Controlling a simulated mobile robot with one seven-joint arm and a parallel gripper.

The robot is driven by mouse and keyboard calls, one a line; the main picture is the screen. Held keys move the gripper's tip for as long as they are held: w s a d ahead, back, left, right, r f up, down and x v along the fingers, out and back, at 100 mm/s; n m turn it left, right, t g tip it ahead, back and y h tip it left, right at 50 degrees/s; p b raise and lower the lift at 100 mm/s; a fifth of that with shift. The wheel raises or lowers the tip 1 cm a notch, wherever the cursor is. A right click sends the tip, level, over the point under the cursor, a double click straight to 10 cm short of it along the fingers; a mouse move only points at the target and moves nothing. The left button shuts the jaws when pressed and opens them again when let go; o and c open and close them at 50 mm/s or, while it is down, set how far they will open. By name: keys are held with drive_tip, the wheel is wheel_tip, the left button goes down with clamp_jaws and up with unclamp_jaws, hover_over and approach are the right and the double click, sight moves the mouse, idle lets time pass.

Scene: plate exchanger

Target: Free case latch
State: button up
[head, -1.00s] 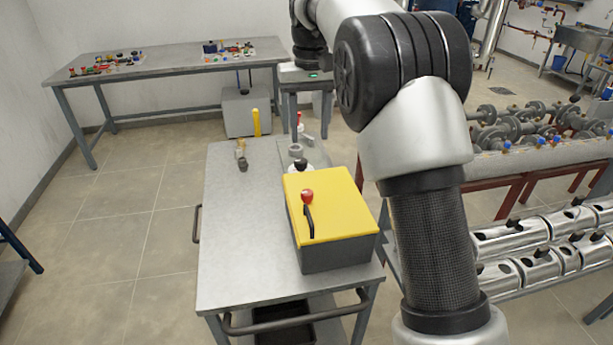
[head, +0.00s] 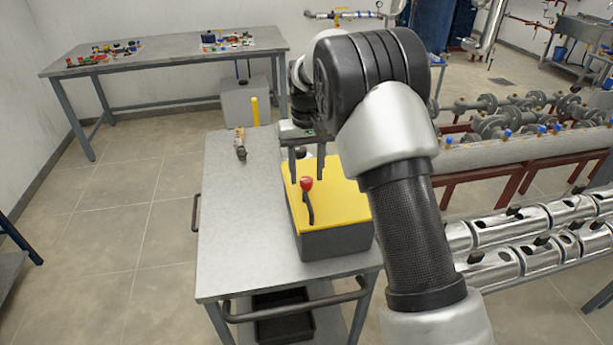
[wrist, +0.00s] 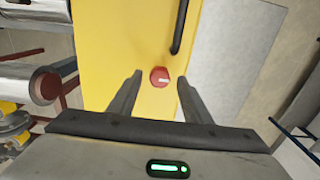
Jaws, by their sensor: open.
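The case is a dark grey box with a yellow lid (head: 328,212) on the metal cart. A red knob (head: 307,184), which looks like the latch, sits on the lid beside a black handle (head: 309,208). In the wrist view the red knob (wrist: 159,76) has a pale mark on its face, and the yellow lid (wrist: 110,50) fills the middle. My gripper (head: 307,182) is open and empty, pointing down over the lid. In the wrist view its two fingers (wrist: 158,92) stand on either side of the knob, apart from it. Their height above the lid is hard to tell.
The cart top (head: 240,250) is clear at the left, with a small brass-coloured fitting (head: 240,145) near its far end. A workbench (head: 165,68) with small parts stands behind. Metal cylinders (head: 520,235) and pipework (head: 515,115) lie to the right.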

drive_tip(key=shift+f, duration=0.75)
drive_tip(key=c, duration=1.1)
